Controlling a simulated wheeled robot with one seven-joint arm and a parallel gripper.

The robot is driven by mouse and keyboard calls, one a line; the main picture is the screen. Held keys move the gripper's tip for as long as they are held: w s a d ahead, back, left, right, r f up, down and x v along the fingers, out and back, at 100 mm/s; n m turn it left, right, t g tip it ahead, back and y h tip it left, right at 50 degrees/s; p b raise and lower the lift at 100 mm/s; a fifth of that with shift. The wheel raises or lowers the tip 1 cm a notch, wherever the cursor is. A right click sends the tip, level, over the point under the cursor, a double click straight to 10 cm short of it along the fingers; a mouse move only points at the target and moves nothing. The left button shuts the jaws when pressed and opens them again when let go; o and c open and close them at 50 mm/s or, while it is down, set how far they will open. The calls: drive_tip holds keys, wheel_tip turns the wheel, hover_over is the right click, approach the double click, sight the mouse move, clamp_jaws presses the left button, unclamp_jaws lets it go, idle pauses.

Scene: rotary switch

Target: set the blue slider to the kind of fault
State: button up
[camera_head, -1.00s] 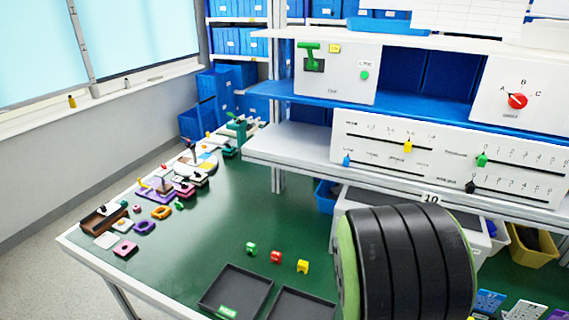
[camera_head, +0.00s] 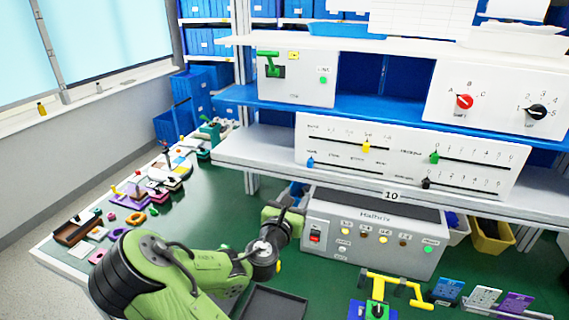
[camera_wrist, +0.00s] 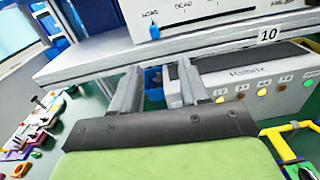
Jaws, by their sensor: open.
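The blue slider (camera_head: 310,162) is a small blue knob at the left end of the lower left track on the white slider panel (camera_head: 345,135). It also shows in the wrist view (camera_wrist: 154,31), at the panel's lower edge above the shelf. Marked positions run to the right along its track; their labels are too small to read surely. My gripper (camera_head: 284,203) is below and left of the slider, in front of the shelf edge. In the wrist view its two fingers (camera_wrist: 160,92) stand apart with nothing between them, pointing toward the shelf and panel.
The panel also bears a yellow slider (camera_head: 366,146), a green slider (camera_head: 434,157) and a black slider (camera_head: 427,183). The shelf edge (camera_head: 260,165) juts out below it. A grey box with lamps (camera_head: 372,238) stands underneath. A yellow-handled fixture (camera_head: 395,285) stands at the front right.

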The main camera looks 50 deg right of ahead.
drive_tip(key=p, duration=0.2)
approach(310, 163)
drive_tip(key=shift+n+t, duration=0.4)
drive_tip(key=x, duration=0.8)
drive_tip(key=shift+d+f, duration=0.2)
drive_tip(key=shift+d, duration=0.05)
drive_tip(key=shift+s, duration=0.1)
clamp_jaws()
